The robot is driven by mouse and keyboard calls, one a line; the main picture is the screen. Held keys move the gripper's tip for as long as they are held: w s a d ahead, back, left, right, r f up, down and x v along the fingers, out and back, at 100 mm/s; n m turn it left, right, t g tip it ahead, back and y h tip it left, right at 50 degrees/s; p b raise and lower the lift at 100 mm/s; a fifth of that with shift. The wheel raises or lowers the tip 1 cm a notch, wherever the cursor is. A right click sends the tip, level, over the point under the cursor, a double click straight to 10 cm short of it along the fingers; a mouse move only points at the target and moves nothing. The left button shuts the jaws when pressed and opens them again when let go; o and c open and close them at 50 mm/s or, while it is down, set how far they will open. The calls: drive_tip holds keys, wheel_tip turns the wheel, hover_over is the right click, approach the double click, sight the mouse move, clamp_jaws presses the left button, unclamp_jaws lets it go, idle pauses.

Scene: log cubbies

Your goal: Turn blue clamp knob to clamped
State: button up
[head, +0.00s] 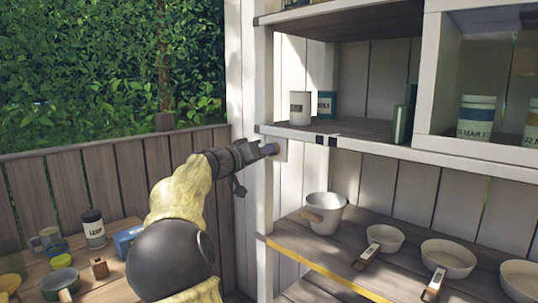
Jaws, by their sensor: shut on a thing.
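My gripper (262,152) is at the front corner of the middle shelf, beside the white shelf post. It is shut on the blue clamp knob (271,148), of which only a small blue piece with a tan edge shows between the fingers. A pale plate (281,151) sits just behind the knob, under the shelf edge. The fingers hide most of the knob, so I cannot tell its turn angle. Small black and white marks (326,140) show on the shelf edge to the right of the knob.
The white post (262,80) stands close to my gripper. The lower shelf (300,245) holds a metal pot (325,213) and several pans. The middle shelf above holds cans (300,108). A wooden table (125,268) with jars stands at the lower left, before a plank fence (70,185).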

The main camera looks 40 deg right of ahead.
drive_tip(key=shift+f, duration=0.15)
drive_tip(key=m+b, duration=0.4)
drive_tip(key=b, duration=0.1)
